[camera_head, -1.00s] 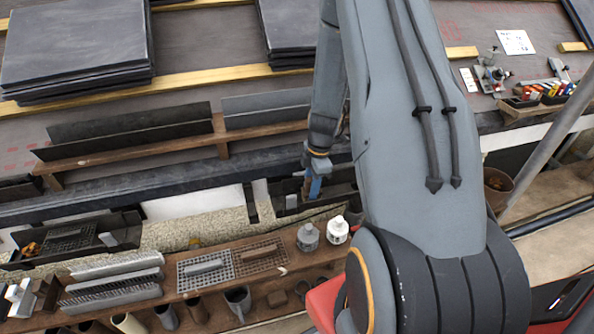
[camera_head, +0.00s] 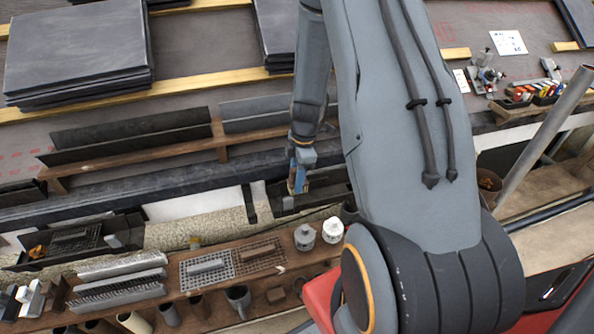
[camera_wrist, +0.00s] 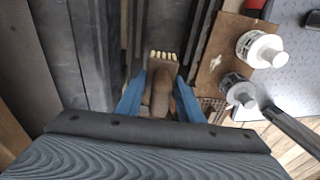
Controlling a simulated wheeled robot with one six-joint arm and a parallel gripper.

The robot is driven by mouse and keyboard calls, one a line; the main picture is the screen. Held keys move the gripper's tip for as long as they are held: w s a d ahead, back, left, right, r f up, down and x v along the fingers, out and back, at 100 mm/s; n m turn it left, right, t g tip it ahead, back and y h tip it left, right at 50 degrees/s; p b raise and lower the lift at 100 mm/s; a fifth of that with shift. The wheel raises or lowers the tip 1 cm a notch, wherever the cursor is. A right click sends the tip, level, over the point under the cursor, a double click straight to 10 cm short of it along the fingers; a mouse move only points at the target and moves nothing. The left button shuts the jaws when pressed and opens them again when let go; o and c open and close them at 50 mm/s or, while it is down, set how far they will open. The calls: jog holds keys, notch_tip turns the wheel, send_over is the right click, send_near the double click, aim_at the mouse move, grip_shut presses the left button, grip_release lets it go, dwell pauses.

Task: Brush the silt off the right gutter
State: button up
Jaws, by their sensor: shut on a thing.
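My gripper (camera_head: 297,186) is low at the eave, over the left part of the short dark right gutter (camera_head: 328,192). In the wrist view its blue fingers (camera_wrist: 160,92) are shut on a brush (camera_wrist: 161,70) with a brown body and a row of pale bristles at its far edge. The brush lies over the dark gutter channel (camera_wrist: 152,28); I cannot tell whether the bristles touch its floor. I cannot make out silt in either view. My arm hides part of the gutter's right side in the head view.
Another gutter piece with a grate (camera_head: 75,238) is at left. Slate stacks (camera_head: 78,50) lie on the roof above.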

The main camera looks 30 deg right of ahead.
jog(key=shift+r+p, duration=0.6)
jog(key=shift+r, duration=0.55)
